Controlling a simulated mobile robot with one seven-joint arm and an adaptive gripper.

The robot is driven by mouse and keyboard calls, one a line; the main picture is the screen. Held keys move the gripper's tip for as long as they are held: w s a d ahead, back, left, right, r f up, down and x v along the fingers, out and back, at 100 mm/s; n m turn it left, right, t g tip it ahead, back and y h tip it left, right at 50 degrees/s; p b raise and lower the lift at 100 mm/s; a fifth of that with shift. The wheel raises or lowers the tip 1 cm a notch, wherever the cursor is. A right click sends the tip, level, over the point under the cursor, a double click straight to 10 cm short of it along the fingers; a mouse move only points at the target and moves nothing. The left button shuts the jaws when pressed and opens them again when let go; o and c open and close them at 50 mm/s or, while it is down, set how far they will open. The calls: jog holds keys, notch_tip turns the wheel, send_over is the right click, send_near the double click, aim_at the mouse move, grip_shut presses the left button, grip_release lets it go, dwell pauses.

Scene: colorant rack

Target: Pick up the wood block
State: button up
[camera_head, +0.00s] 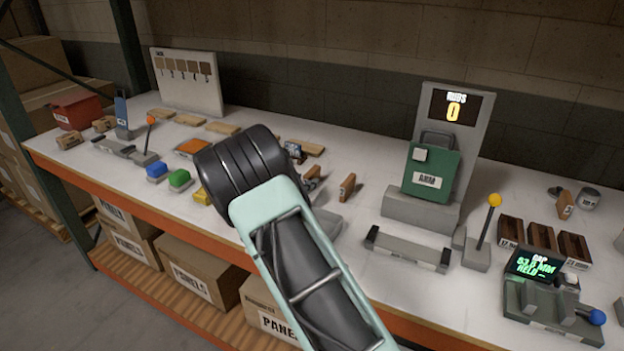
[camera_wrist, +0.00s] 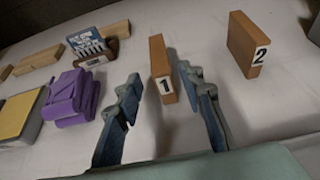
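A wood block marked 1 (camera_wrist: 162,72) stands upright on the white tabletop in the wrist view, its numbered end facing me. My gripper (camera_wrist: 158,84) is open, with one finger on each side of this block's near end. I cannot tell how far the fingertips are above the table, and no contact shows. A second wood block marked 2 (camera_wrist: 246,46) stands to the right, clear of the fingers. In the head view block 2 (camera_head: 347,187) shows right of my arm, and block 1 (camera_head: 312,174) is partly hidden. My fingers are hidden there by the arm.
A purple folded object (camera_wrist: 72,98) lies left of the left finger, with a blue-and-white labelled item (camera_wrist: 88,46) behind it. A block marked 3 (camera_head: 565,204) stands far right.

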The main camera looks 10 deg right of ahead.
aim_at(312, 177)
jog(key=x, duration=0.4)
jog(key=shift+w+d+r+p, duration=0.15)
jog(key=shift+w+d+p, duration=0.15)
jog(key=shift+d, duration=0.15)
jog(key=shift+s, duration=0.1)
grip_shut()
